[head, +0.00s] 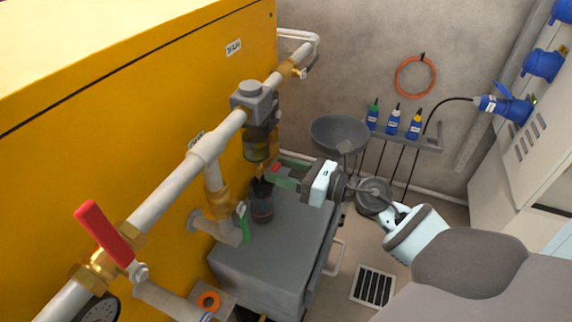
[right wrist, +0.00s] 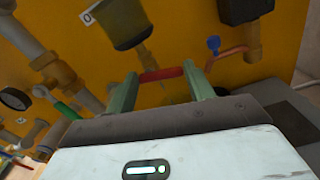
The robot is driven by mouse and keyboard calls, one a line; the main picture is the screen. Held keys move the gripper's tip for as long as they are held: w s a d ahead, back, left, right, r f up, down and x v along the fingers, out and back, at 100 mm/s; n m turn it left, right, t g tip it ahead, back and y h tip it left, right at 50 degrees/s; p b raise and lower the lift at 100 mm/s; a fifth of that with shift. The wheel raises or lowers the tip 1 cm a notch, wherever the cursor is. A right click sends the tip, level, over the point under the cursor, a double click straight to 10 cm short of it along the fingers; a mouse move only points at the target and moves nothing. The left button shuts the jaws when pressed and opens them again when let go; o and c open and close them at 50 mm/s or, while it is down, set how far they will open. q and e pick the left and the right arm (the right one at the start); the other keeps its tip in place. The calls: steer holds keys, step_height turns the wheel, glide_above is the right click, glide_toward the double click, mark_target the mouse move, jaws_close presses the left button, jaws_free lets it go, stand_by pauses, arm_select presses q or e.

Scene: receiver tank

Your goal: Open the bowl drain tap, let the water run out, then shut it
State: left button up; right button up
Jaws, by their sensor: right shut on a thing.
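The grey regulator body (head: 255,103) on the white pipe carries a filter bowl (head: 256,148), which also shows in the right wrist view (right wrist: 117,30). Under the bowl is the drain tap with a small red handle (right wrist: 160,75). My right gripper (head: 278,176) has its green fingers on either side of this handle and is shut on it. The handle spans between the fingertips in the wrist view. A dark jar (head: 262,205) stands on the grey cabinet below the bowl. The tap's outlet and any water are too small to make out. My left gripper is not in view.
A large red-handled valve (head: 103,232) sits on the pipe at lower left, with a gauge (head: 98,310) below it. The grey cabinet (head: 285,245) is under my right gripper. A grey funnel (head: 340,131) and several small bottles (head: 393,122) are at the back wall.

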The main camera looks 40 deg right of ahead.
steer(key=m+p, duration=0.3)
steer(key=shift+m, duration=0.4)
arm_select(q)
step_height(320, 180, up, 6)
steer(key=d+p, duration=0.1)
steer(key=p, duration=0.2)
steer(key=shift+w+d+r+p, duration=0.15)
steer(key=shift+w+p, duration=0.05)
steer(key=shift+p, duration=0.2)
arm_select(e)
steer(key=m, duration=0.3)
steer(key=f+m, duration=0.1)
steer(key=m, duration=0.1)
steer(key=shift+s+a+m, duration=0.1)
steer(key=shift+a+m, duration=0.05)
steer(key=shift+m, duration=0.25)
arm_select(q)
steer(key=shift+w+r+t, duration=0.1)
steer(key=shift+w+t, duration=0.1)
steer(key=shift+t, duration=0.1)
arm_select(e)
steer(key=o, duration=1)
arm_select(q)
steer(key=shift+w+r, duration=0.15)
arm_select(e)
steer(key=shift+s+f, duration=0.1)
